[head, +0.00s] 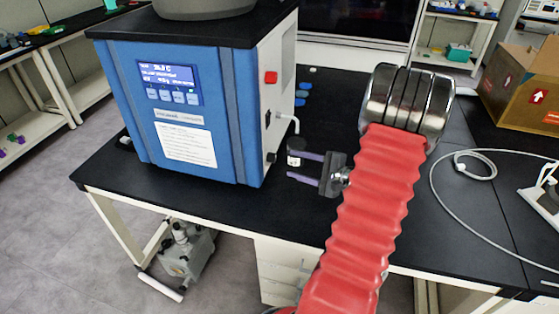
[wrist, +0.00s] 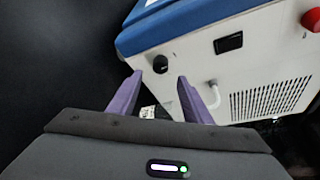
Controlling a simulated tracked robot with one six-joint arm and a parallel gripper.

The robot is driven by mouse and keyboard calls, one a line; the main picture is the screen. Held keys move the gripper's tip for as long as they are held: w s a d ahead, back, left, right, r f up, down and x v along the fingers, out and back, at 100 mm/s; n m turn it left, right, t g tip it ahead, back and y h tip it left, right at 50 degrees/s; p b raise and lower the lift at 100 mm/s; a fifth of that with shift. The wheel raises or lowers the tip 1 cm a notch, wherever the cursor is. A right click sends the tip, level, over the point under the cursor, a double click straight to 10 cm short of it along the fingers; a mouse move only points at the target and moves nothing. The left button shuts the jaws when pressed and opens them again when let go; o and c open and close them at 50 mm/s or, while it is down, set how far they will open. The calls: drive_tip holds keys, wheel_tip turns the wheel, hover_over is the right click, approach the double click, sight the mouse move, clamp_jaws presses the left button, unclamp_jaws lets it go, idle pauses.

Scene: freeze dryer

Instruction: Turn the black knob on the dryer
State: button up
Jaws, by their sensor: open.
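The blue and white freeze dryer (head: 205,110) stands on the black bench. Its black knob (head: 271,157) is low on the white right side panel. In the wrist view the knob (wrist: 160,64) is a small round black piece, seen just beyond the gap between my fingertips. My gripper (head: 289,165) has two purple fingers and is open and empty. It points left at the side panel, with the fingertips a little to the right of the knob and seemingly apart from it. The fingers also show in the wrist view (wrist: 160,78).
A white bent pipe (wrist: 212,92), a black switch (wrist: 228,43) and a red button (wrist: 311,20) are on the same panel. A small dark-topped container (head: 295,144) appears close to the fingers. A cardboard box (head: 520,85) and a white cable (head: 440,195) lie right.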

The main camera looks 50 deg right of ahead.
sight(275, 159)
drive_tip(key=x, duration=0.7)
drive_tip(key=shift+w, duration=0.25)
drive_tip(key=shift+a, duration=0.1)
drive_tip(key=shift+c, duration=0.3)
drive_tip(key=c, duration=1)
